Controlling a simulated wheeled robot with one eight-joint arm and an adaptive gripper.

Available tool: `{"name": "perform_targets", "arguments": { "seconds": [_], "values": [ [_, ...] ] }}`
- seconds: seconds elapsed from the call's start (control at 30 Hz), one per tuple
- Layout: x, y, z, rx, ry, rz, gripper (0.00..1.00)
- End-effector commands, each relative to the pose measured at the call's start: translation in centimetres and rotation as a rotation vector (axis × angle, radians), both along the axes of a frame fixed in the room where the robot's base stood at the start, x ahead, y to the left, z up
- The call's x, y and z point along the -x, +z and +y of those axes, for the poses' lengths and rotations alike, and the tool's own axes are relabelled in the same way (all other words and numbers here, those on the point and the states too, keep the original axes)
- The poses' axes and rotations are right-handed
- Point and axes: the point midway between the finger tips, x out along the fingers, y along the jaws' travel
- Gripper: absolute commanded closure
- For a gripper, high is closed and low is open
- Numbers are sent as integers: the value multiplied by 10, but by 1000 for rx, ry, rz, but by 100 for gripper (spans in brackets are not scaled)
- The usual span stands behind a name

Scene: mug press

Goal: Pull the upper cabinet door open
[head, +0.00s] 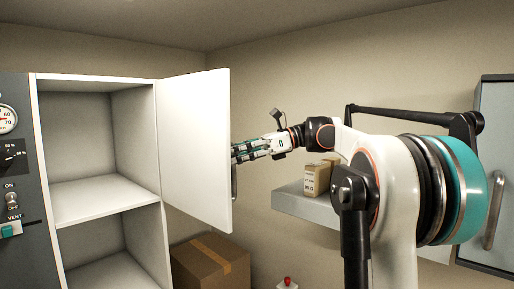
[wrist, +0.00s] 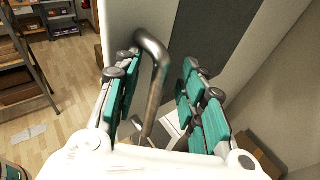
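The upper cabinet door (head: 198,140) is a white panel hinged on the right side of the white cabinet (head: 97,80). It stands swung wide open, and the empty upper compartment (head: 92,200) shows. A metal bar handle (head: 234,183) is on the door's outer side, partly hidden by its edge. My gripper (head: 237,152) is beside that outer face near the handle. In the wrist view the bent grey handle (wrist: 157,85) stands between the teal finger pads of my gripper (wrist: 160,62). The fingers are spread, with gaps to the bar.
A cardboard box (head: 210,262) stands on the floor below the door. A grey shelf (head: 300,204) with small boxes (head: 316,178) is behind my arm. A control panel (head: 12,170) is left of the cabinet. The wrist view shows a rack (wrist: 22,65) and open wooden floor.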

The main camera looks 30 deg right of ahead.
Motion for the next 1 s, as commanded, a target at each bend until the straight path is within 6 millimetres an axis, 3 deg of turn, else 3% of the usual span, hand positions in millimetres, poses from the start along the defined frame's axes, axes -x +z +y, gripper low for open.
{"name": "perform_targets", "arguments": {
  "seconds": [0.03,1.0],
  "values": [
    [-2,8,-2,-13,-3,-8,67],
    [-26,8,-58,-13,-1,-8,67]
  ]
}}
